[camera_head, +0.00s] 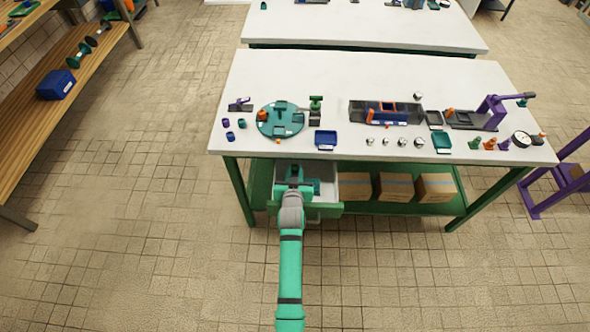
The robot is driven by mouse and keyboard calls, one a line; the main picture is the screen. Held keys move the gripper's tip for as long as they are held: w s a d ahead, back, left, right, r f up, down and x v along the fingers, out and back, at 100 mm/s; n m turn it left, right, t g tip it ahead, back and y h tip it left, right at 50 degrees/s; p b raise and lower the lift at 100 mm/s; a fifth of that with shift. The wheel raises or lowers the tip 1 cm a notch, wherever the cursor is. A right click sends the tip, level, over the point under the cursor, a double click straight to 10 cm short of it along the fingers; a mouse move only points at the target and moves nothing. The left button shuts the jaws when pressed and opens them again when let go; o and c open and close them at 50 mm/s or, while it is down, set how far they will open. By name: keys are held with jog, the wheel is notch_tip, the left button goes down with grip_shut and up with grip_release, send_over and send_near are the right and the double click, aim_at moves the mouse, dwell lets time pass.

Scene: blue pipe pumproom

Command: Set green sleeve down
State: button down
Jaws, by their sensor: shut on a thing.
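My gripper (294,173) is at the end of my green arm, over an open drawer (330,190) under the front edge of the white workbench (380,75). It is shut on the green sleeve, which my wrist and jaws hide, so its pose cannot be told. Teal shapes show in or over the drawer beside my wrist; they are too small to tell apart. On the bench above stands a round teal turntable (268,127) with small parts on it. Small purple (225,122), blue (230,136) and teal (242,123) pieces stand left of it.
The bench's front edge is just beyond my gripper. A blue tray (325,140), a dark fixture (365,112), several metal knobs and a purple lever press (490,108) stand on the bench. Cardboard boxes (395,187) fill the green shelf below. The tiled floor is clear.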

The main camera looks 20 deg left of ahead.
aim_at(295, 173)
jog(key=shift+w+a+f, duration=0.25)
jog(key=shift+w+f, duration=0.5)
jog(key=shift+w, duration=0.05)
jog(key=shift+f, duration=0.45)
jog(key=shift+s+f, duration=0.15)
jog(key=shift+f, duration=0.15)
jog(key=c, duration=1.5)
grip_release()
jog(key=shift+s+d+f, duration=0.1)
jog(key=shift+s+f, duration=0.05)
jog(key=shift+f, duration=0.05)
jog(key=shift+r, duration=0.45)
jog(key=v, duration=0.8)
jog(key=r+v, duration=0.1)
jog(key=v, duration=0.3)
jog(key=shift+w, duration=0.25)
